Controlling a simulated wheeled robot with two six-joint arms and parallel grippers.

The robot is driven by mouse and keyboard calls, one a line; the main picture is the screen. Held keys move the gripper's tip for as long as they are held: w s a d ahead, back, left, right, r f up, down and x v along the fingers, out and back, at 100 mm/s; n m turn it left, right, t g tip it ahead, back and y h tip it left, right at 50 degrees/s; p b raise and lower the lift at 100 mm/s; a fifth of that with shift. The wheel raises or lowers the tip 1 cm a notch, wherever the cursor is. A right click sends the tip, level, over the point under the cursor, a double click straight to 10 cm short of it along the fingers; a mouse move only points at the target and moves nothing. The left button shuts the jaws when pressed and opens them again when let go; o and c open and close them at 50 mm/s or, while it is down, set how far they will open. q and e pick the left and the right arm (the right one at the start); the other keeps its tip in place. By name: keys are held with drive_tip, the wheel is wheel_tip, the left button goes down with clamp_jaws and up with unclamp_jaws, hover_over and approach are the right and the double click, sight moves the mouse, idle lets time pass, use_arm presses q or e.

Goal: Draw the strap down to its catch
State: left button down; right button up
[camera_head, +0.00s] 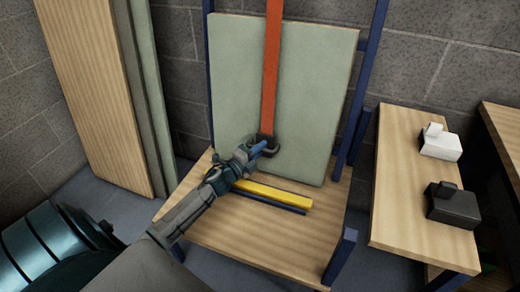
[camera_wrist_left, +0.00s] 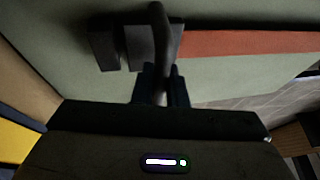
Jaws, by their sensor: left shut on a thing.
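The orange strap (camera_head: 271,70) hangs down the front of a pale green panel (camera_head: 320,90). Its lower end has a dark fitting (camera_head: 267,141). My left gripper (camera_head: 258,150) is shut on the dark handle of that fitting, low on the panel. In the left wrist view the strap (camera_wrist_left: 245,43) runs in from the right to the fitting (camera_wrist_left: 150,45), and the left gripper (camera_wrist_left: 161,88) closes around its handle. A separate-looking dark block (camera_wrist_left: 103,46) sits just beyond the strap end and may be the catch. Whether they touch is unclear. My right gripper is out of view.
The panel stands on a wooden rack (camera_head: 240,235) with blue posts (camera_head: 352,140). A yellow bar (camera_head: 272,194) lies in front of it. A side table (camera_head: 410,215) at right holds a white block (camera_head: 440,145) and a black block (camera_head: 452,206). Upright boards (camera_head: 95,90) stand left.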

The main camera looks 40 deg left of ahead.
use_arm(q)
drive_tip(key=c, duration=1.5)
unclamp_jaws()
drive_tip(key=shift+s+f, duration=0.1)
drive_tip(key=shift+f, duration=0.3)
drive_tip(key=shift+o, duration=0.2)
drive_tip(key=shift+r, duration=0.1)
